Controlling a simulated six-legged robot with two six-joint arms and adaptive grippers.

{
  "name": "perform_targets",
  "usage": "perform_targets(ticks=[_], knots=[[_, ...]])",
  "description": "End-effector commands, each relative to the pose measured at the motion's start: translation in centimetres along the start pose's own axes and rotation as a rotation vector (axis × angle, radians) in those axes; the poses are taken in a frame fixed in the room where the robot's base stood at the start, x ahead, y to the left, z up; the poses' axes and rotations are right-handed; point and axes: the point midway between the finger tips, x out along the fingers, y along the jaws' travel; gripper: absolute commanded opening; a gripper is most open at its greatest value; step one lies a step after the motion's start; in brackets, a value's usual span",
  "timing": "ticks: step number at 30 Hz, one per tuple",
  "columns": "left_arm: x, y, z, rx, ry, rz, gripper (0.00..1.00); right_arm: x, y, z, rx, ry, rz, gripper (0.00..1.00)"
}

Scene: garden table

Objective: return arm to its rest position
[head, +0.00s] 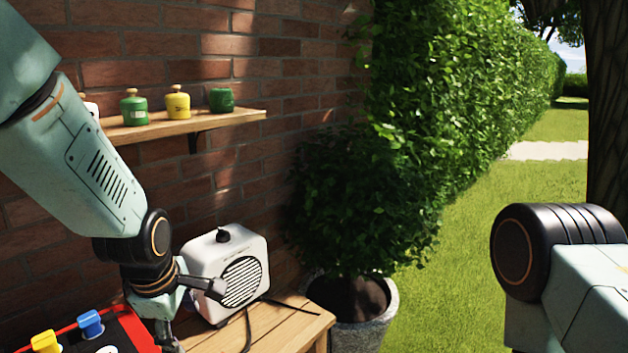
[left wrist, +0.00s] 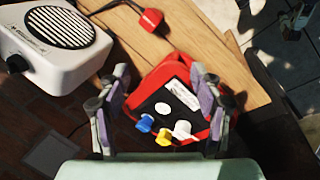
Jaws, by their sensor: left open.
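My left arm comes in from the left in the head view. Its gripper (head: 172,330) is over the wooden table (head: 285,325), in front of the white speaker-like box and beside a red box with coloured knobs. In the left wrist view the left gripper (left wrist: 165,105) has its fingers spread wide with nothing held between them. The red box (left wrist: 205,72) shows below and between the fingers, with blue, yellow and white knobs on its dark face. My right arm shows at the right of the head view, but its gripper is out of view.
The white box (head: 228,272) with a round grille stands close to my left gripper. A wall shelf (head: 190,125) holds several small containers. A potted bush (head: 355,300) stands past the table end. A red plug (left wrist: 150,19) lies on the table. Open lawn lies to the right.

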Motion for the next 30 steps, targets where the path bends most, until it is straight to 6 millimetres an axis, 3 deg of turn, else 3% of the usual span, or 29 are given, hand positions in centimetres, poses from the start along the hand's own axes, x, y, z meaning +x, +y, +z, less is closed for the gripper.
perform_targets(ticks=[8,14,17,21,27,30], knots=[[5.7,-3.2,-0.1,0.574,0.033,0.097,0.66,1.5,0.0,0.0,0.0,-0.001,0.0,0.0],[11.2,-8.7,-0.1,0.989,0.061,0.11,0.66,3.1,0.0,0.0,0.0,-0.001,0.0,0.0],[14.2,-12.9,0.0,1.195,0.062,0.094,0.66,4.3,0.0,0.0,0.0,-0.001,0.0,0.0],[18.6,-21.1,0.3,1.444,0.02,0.037,0.66,6.3,0.1,0.1,0.0,-0.001,0.0,0.0],[22.0,-32.5,0.7,1.506,-0.121,-0.097,0.66,8.6,0.1,0.1,0.0,-0.001,0.0,0.0],[22.8,-36.8,0.9,1.495,-0.19,-0.164,0.66,9.3,0.1,0.0,0.0,-0.001,0.0,0.0]])
